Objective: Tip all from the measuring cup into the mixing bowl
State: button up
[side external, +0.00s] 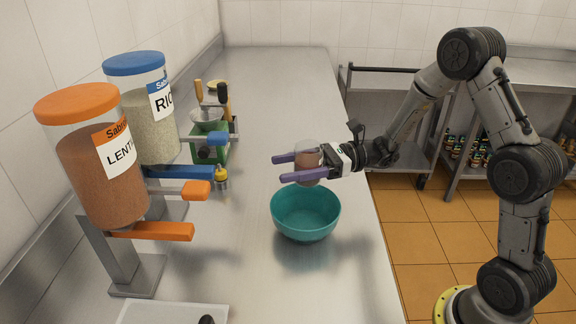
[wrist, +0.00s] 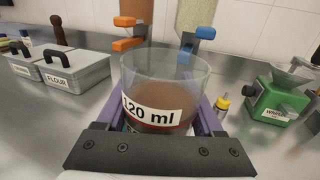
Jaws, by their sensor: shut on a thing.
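The clear measuring cup (wrist: 165,88) carries a "120 ml" label and holds a reddish-brown content in its lower part. My gripper (side external: 297,168) has purple fingers and is shut on the cup (side external: 307,160), which looks roughly upright. The cup is above the teal mixing bowl (side external: 306,222), over its far side in the side view. The bowl stands on the steel counter, and the part of its inside that shows looks empty. The purple fingers (wrist: 165,113) lie on both sides of the cup there.
Lentil (side external: 95,165) and rice (side external: 150,125) dispensers stand at the left, with orange and blue levers jutting toward the counter. The counter right of the bowl is clear.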

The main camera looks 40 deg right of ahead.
jog(key=f+n+h, duration=0.1)
jog(key=n, duration=0.2)
jog(key=w+d+f+n+h, duration=0.1)
jog(key=n+h, duration=0.1)
jog(key=n, duration=0.1)
jog(key=w+d+f+n+h, duration=0.1)
jog(key=n, duration=0.1)
jog(key=shift+d+f+n, duration=0.1)
jog(key=shift+f+n, duration=0.2)
jog(key=shift+n, duration=0.1)
jog(key=shift+n+t+h, duration=0.3)
jog(key=shift+n+h, duration=0.2)
jog(key=shift+h, duration=0.1)
jog(key=r+n+t+h, duration=0.1)
jog(key=n, duration=0.1)
jog(key=r+n+t+h, duration=0.1)
jog(key=n, duration=0.2)
jog(key=a+r+n+t+h, duration=0.1)
jog(key=r+n+h, duration=0.1)
jog(key=shift+s+n+t, duration=0.4)
jog(key=shift+r, duration=0.15)
